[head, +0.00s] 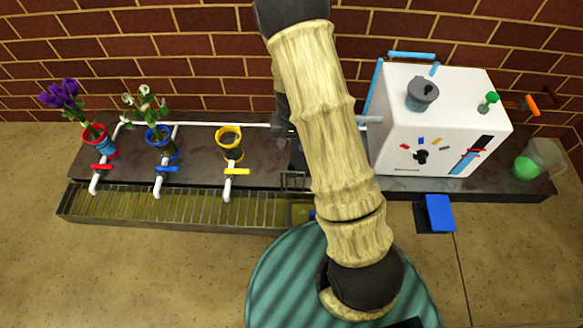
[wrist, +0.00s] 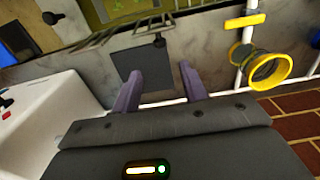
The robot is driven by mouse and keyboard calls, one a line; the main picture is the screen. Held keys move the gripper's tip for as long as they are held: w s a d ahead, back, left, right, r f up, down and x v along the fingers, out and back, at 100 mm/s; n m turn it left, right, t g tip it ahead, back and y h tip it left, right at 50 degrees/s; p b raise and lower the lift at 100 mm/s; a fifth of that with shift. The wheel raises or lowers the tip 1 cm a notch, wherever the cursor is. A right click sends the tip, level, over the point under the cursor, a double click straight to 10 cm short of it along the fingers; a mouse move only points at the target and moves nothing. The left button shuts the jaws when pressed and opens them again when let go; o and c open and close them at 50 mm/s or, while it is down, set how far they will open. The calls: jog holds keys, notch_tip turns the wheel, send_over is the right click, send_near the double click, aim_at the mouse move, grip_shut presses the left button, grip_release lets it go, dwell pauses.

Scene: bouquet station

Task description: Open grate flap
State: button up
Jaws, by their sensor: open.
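A short barred section (head: 293,182), which looks like the grate flap, stands tilted up at the right end of the slatted trough (head: 165,208). An olive-coloured opening (head: 300,212) shows below it. In the wrist view the flap's bars (wrist: 120,32) run along the counter edge at the top, with the olive area behind. My gripper (wrist: 160,82) is open and empty over a dark square plate on the counter, apart from the bars. In the head view my arm hides the gripper and part of the flap area.
A yellow-ringed pot (head: 229,142) with a yellow-handled tap stands left of my arm. Red and blue pots with flowers are farther left. A white machine (head: 437,118) stands right, with a blue pedal (head: 440,212) below. A teal round surface (head: 275,275) is in front.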

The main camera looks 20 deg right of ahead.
aim_at(291, 166)
notch_tip(291, 166, down, 12)
jog(key=b, duration=0.7)
jog(key=shift+f, duration=0.2)
jog(key=shift+r, duration=0.1)
grip_shut()
